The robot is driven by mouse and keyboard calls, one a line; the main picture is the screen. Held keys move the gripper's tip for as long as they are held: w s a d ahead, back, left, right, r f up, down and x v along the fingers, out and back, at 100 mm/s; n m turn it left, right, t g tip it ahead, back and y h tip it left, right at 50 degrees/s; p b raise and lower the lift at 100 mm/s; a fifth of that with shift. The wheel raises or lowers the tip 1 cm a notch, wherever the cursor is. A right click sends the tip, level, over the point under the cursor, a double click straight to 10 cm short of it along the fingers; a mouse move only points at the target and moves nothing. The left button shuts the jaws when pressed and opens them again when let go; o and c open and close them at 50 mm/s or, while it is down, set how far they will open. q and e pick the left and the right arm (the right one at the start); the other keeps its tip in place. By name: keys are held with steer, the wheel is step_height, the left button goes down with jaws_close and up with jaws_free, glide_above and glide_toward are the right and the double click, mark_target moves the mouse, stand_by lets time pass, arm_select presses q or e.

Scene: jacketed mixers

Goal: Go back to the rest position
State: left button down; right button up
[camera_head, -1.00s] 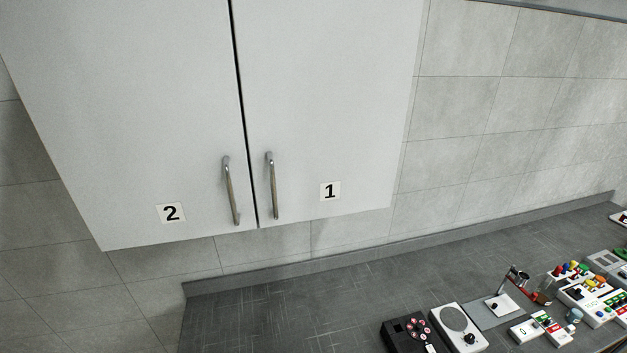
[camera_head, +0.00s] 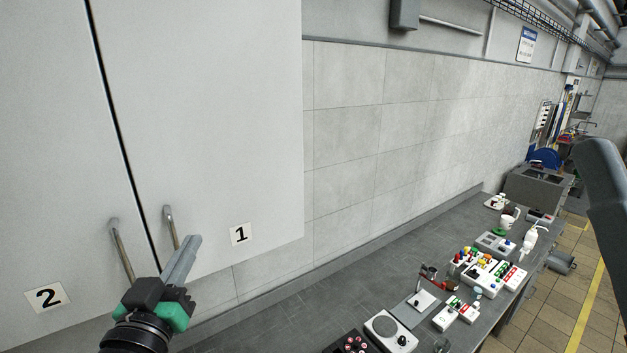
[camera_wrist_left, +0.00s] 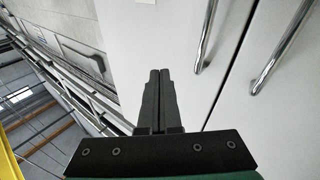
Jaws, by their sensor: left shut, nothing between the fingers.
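My left gripper (camera_head: 187,250) is at the lower left of the head view, in front of the wall cabinet. Its fingers are shut with nothing between them, and they point up. In the left wrist view the closed fingers (camera_wrist_left: 159,73) show side by side, with a cabinet handle (camera_wrist_left: 207,38) to their right. In the head view the fingertips overlap the area beside the handle of door 1 (camera_head: 171,225); I see no grip on it. Door 1 (camera_head: 215,120) and door 2 (camera_head: 50,150) are both closed. My right gripper is not in view.
A dark counter (camera_head: 300,315) runs along the tiled wall below the cabinet. It carries a white round-topped device (camera_head: 388,330), several small coloured devices (camera_head: 480,268) and a white bottle (camera_head: 530,238). Tiled floor (camera_head: 590,300) lies at the right.

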arm_select(q)
steer(key=s+d+r+m+t+h, duration=0.2)
steer(key=s+r+t, duration=0.5)
steer(key=s+r, duration=1.2)
steer(key=shift+s+d+r+t, duration=0.15)
steer(key=shift+s+r+t, duration=0.2)
steer(key=shift+r, duration=0.2)
